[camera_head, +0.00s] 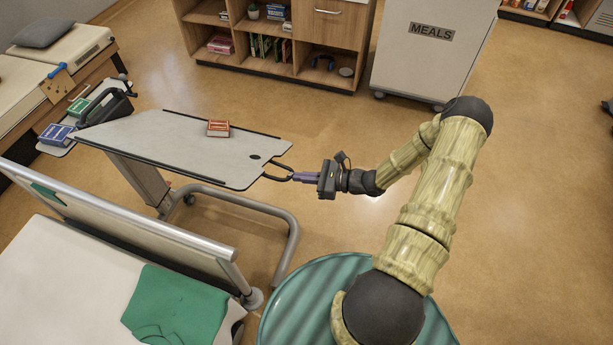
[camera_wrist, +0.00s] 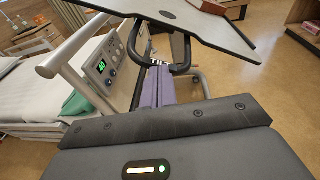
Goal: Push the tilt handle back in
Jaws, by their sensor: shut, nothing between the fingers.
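The tilt handle (camera_head: 279,173) is a dark loop sticking out from under the near right edge of the grey overbed tabletop (camera_head: 150,143). In the wrist view the black loop (camera_wrist: 133,45) hangs below the tabletop (camera_wrist: 190,22). My gripper (camera_head: 297,177) is level with the handle's outer end and points at it from the right. Its purple fingers (camera_wrist: 160,72) are closed together with nothing between them. The fingertips are at the loop's outer bar; I cannot tell whether they touch it or stop just short.
A red box (camera_head: 218,128) lies on the tabletop. The table's metal frame (camera_head: 290,245) stands on the floor below. A bed with a rail (camera_head: 150,232) and green cloth (camera_head: 172,305) is at the lower left. A meals cart (camera_head: 425,60) and shelves (camera_head: 270,48) stand behind. Floor right is clear.

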